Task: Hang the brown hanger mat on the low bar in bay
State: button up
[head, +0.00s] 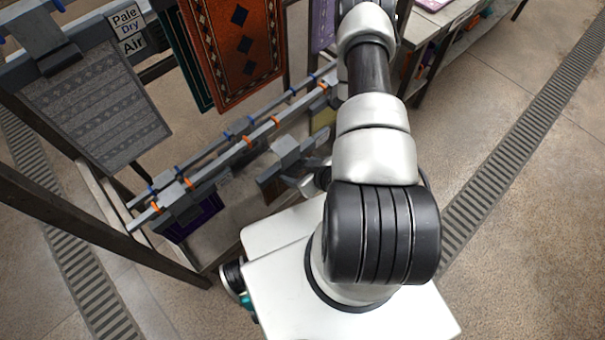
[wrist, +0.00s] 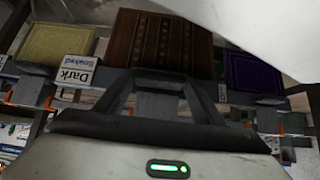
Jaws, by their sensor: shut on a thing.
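The brown mat (wrist: 160,45) hangs from a grey clamp-like hanger (head: 285,147). In the head view only a narrow brown part of the mat (head: 268,187) shows below the hanger. My gripper (head: 312,182) is shut on the hanger; in the wrist view its dark fingers (wrist: 160,84) reach to the hanger's middle. The low bar (head: 225,156) is a pair of rails with blue and orange clips. The hanger is beside the rails on the robot's side; whether it touches them I cannot tell. My arm hides part of the rails' far end.
A purple mat (head: 195,220) hangs at the near end of the rails, and a yellow one (head: 322,120) farther along. A "Dark Soaked" sign (wrist: 77,70) is near the brown mat. Above hang a grey mat (head: 98,108) and an orange patterned rug (head: 235,45). A dark post (head: 110,220) stands left.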

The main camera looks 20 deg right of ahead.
jog(key=w+a+f+b, duration=0.1)
jog(key=w+a, duration=0.1)
jog(key=w, duration=0.3)
jog(key=w+a+f+b, duration=0.1)
jog(key=w+f, duration=0.1)
jog(key=w, duration=0.4)
jog(key=shift+a, duration=0.35)
dwell(0.5)
jog(key=shift+w, duration=0.1)
jog(key=o, duration=1.6)
jog(key=p+v, duration=0.1)
jog(key=v, duration=1.6)
jog(key=shift+d+r, duration=0.1)
jog(key=shift+r, duration=0.1)
